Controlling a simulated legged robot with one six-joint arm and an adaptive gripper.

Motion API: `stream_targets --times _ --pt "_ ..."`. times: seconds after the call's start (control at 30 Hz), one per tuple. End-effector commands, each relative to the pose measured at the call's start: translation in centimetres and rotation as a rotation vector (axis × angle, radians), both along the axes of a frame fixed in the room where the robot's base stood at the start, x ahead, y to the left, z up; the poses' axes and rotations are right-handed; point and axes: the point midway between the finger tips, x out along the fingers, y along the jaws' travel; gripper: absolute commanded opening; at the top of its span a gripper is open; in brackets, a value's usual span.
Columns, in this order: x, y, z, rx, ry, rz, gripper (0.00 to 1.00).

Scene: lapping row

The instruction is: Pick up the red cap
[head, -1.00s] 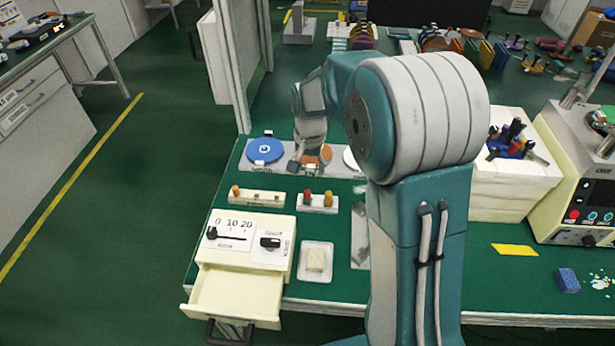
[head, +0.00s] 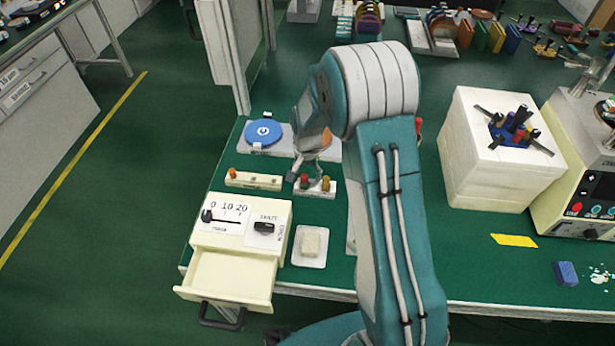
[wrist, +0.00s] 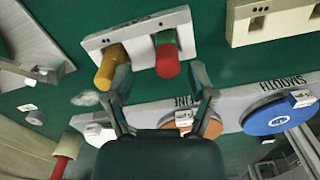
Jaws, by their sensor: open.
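The red cap (head: 304,181) stands on a small white rack (head: 324,194) on the green bench, beside a mustard cap (head: 326,184). In the wrist view the red cap (wrist: 167,62) lies between and just beyond the fingertips of my gripper (wrist: 160,78). My gripper is open and empty. Its left finger in that view is close to the mustard cap (wrist: 110,68), overlapping its edge; I cannot tell if they touch. In the head view my gripper (head: 303,168) is just above and behind the red cap.
A second white rack (head: 258,181) stands to the left. A blue disc (head: 263,133) sits on a grey strip behind. A cream unit with an open drawer (head: 228,282) and a white dish (head: 309,258) are in front. A white block (head: 470,165) stands right.

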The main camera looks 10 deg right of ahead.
Motion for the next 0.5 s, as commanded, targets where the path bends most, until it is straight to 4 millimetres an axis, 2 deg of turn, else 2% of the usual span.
stream_targets --times 0.1,0.3,0.33,0.4,0.47,0.5 --pt "-0.02 0.25 -0.90 -0.001 0.000 0.001 0.71" --pt "-0.01 0.01 -0.93 0.000 -0.001 0.001 0.71" --pt "-0.01 -0.04 -0.93 0.002 -0.001 0.001 0.67" --pt "0.00 -0.17 -0.92 0.003 -0.001 0.000 0.43" --pt "0.00 -0.22 -0.92 0.003 -0.001 0.000 0.28" --pt "0.00 -0.20 -0.91 0.003 -0.001 0.000 0.17"
